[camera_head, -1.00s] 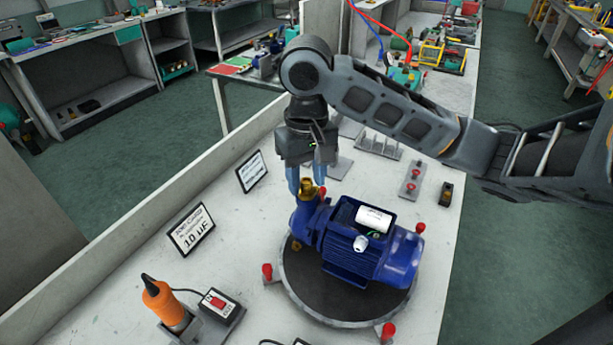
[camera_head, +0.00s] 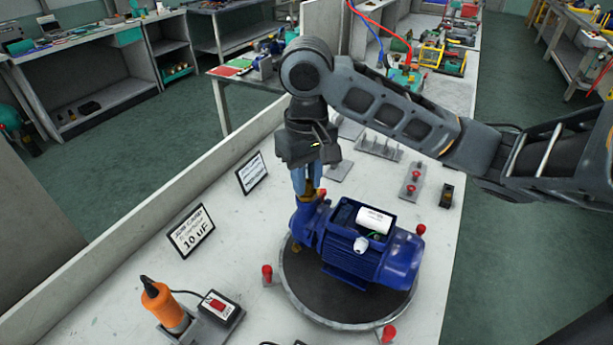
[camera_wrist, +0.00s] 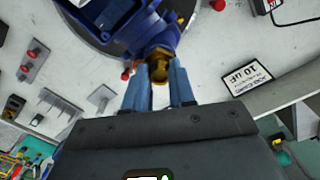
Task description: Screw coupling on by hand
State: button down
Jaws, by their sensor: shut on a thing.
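The blue pump (camera_head: 368,250) lies on a round dark turntable (camera_head: 345,308). Its top box is open, with a white cylinder (camera_head: 374,219) inside. The brass coupling (camera_head: 307,190) is at the pump's left end, on its upward port, mostly covered by my fingers in the head view. My gripper (camera_head: 307,183) points down from above and is shut on the coupling. In the wrist view the blue fingers stand on both sides of the brass coupling (camera_wrist: 160,68). Whether its thread is engaged cannot be seen.
Red-knobbed clamps (camera_head: 267,272) ring the turntable. A label card reading 10 uF (camera_head: 191,231) and another card (camera_head: 252,173) stand to the left. An orange-handled tool (camera_head: 163,305) sits in a holder at front left. A grey bracket with red knobs (camera_head: 412,180) is behind the pump.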

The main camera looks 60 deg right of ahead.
jog(key=shift+r+m+p, duration=0.2)
jog(key=shift+m+p, duration=0.2)
jog(key=shift+p, duration=0.15)
jog(key=shift+f+m, duration=0.2)
jog(key=shift+m, duration=1.2)
jog(key=shift+m, duration=0.6)
jog(key=c, duration=0.6)
grip_release()
jog(key=shift+c, duration=0.2)
